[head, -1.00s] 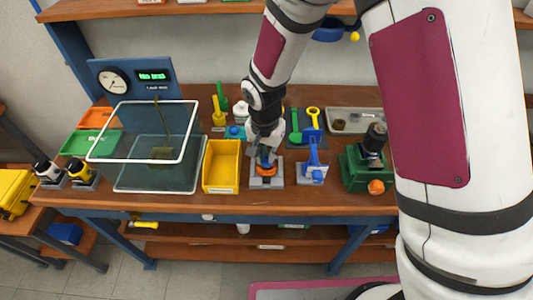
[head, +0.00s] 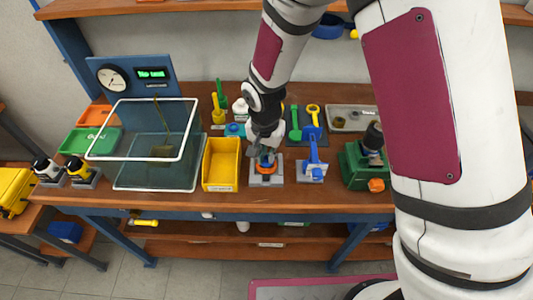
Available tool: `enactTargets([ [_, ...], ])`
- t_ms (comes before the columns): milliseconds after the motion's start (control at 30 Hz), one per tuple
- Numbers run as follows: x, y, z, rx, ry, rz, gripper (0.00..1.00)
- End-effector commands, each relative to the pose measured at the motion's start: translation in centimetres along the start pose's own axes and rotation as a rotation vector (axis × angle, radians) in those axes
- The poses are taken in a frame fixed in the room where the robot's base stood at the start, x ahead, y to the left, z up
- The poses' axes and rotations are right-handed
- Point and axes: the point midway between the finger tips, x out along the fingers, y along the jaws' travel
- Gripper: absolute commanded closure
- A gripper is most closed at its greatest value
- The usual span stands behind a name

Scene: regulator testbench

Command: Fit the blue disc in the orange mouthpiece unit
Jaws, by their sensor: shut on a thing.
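The orange mouthpiece unit (head: 265,170) sits on a light grey block (head: 267,181) near the front edge of the bench, right of the yellow bin. My gripper (head: 265,158) points down directly over the unit, its fingertips at or just above the orange part. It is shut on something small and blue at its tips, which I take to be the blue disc. The fingers hide most of it. I cannot tell whether the disc touches the unit or sits in it.
A yellow bin (head: 221,186) stands close on the left, beside a clear water tank (head: 158,175). A blue tool on a grey block (head: 313,172) stands close on the right. A green device (head: 360,170) is further right. Upright coloured tools stand behind.

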Motion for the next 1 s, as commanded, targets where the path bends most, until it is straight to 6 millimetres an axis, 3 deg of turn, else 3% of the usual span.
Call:
enactTargets([
  [667, 0.64, -0.01, 0.09, -0.004, 0.000, 0.000, 1.00],
  [700, 0.64, -0.01, 0.09, -0.004, 0.000, 0.000, 0.81],
  [767, 0.64, -0.01, 0.09, -0.004, 0.000, 0.000, 0.68],
  [1000, 0.64, -0.01, 0.09, -0.004, 0.000, 0.000, 0.65],
])
